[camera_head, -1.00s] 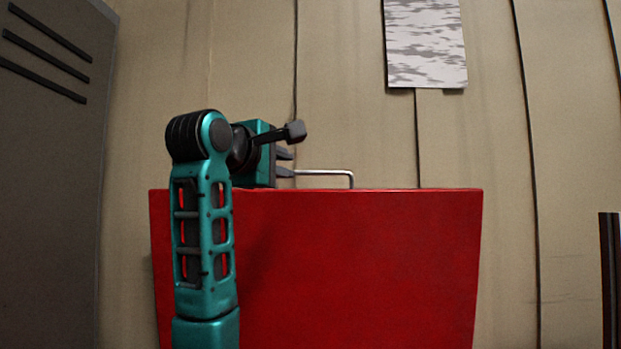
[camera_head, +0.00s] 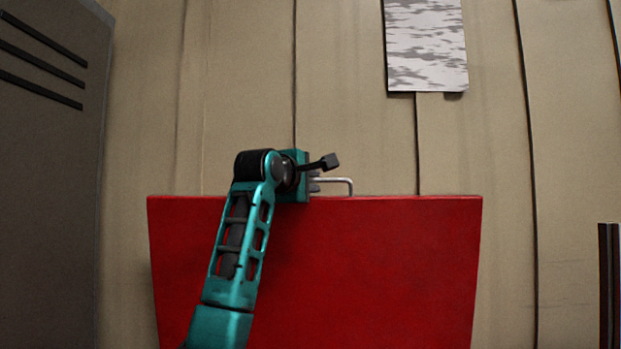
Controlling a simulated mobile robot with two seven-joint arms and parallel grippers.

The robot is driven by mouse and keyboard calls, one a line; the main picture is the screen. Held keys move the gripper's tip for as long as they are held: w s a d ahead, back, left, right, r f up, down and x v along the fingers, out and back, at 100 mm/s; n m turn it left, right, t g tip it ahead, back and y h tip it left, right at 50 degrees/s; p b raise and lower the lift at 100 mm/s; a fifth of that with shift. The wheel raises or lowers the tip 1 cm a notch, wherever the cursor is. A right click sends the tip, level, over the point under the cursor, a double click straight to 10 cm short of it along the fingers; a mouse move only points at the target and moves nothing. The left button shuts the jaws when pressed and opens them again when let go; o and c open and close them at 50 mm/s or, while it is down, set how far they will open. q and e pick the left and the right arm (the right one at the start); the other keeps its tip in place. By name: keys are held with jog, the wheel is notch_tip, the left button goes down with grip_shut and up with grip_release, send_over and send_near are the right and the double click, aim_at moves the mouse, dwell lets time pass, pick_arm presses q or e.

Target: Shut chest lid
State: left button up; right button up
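The red chest lid (camera_head: 375,270) stands raised and fills the lower middle of the view, its broad face toward me. A thin metal handle (camera_head: 350,186) sticks up behind the lid's top edge. My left gripper (camera_head: 315,181) is at that top edge, at the left end of the handle. The chest body is not in view. My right gripper is not in view.
A grey locker (camera_head: 50,190) with dark slots stands at the left. A beige panelled wall (camera_head: 480,150) is behind the lid, with a patterned sheet (camera_head: 426,45) on it. A dark upright post (camera_head: 608,285) stands at the right edge.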

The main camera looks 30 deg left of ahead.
pick_arm(q)
grip_shut()
jog(key=shift+f, duration=0.1)
dwell(0.6)
